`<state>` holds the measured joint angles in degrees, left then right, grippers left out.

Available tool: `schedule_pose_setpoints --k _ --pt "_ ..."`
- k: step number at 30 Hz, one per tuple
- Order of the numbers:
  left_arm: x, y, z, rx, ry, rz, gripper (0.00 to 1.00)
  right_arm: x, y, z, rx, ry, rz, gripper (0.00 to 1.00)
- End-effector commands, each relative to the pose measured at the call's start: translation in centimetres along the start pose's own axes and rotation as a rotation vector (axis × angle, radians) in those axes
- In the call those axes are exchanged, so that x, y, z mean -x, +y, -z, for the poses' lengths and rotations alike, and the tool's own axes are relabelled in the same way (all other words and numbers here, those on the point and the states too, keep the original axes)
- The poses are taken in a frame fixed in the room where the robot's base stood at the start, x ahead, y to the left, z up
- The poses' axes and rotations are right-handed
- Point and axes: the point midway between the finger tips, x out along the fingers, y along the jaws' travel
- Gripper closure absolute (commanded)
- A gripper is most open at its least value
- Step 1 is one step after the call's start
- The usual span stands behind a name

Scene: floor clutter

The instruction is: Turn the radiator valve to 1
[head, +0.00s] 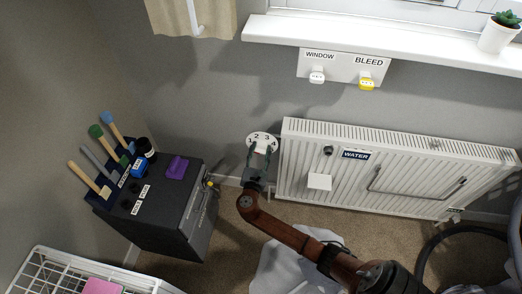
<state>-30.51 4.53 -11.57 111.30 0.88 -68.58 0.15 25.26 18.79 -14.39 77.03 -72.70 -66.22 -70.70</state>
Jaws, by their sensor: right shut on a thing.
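The radiator valve shows as a white dial (262,136) at the left end of the white radiator (400,165). The digits 2 and 3 are readable on the dial's upper part; its lower part is hidden by my gripper. My right gripper (261,152) reaches up to it from below, with one dark finger on each side of the white knob in the dial's middle. It is shut on this knob. Which number the valve is set to cannot be told. My left gripper is not in view.
A dark cabinet (150,225) with brushes, bottles and a purple item stands left. A white wire basket (60,270) is at bottom left. A sign plate with WINDOW and BLEED keys (345,66) hangs under the sill (400,45). A pale cloth (290,270) lies on the carpet under my arm.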

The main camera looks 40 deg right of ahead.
Motion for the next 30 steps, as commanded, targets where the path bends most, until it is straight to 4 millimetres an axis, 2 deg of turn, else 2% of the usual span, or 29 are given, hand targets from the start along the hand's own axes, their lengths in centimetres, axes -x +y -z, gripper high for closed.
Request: schedule_pose_setpoints --k 19,20,27,30 --pt "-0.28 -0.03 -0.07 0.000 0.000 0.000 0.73 -0.01 -0.05 -0.04 -0.059 -0.001 0.000 0.87" --pt "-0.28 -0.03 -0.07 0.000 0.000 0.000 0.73 -0.01 -0.05 -0.04 -0.059 -0.001 0.000 0.62" --pt "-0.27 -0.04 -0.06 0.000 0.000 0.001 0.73 -0.01 -0.04 -0.03 -0.059 -0.001 0.000 0.45" --pt "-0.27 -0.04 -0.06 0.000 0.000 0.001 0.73 -0.01 -0.04 -0.02 -0.059 -0.001 0.000 0.45"
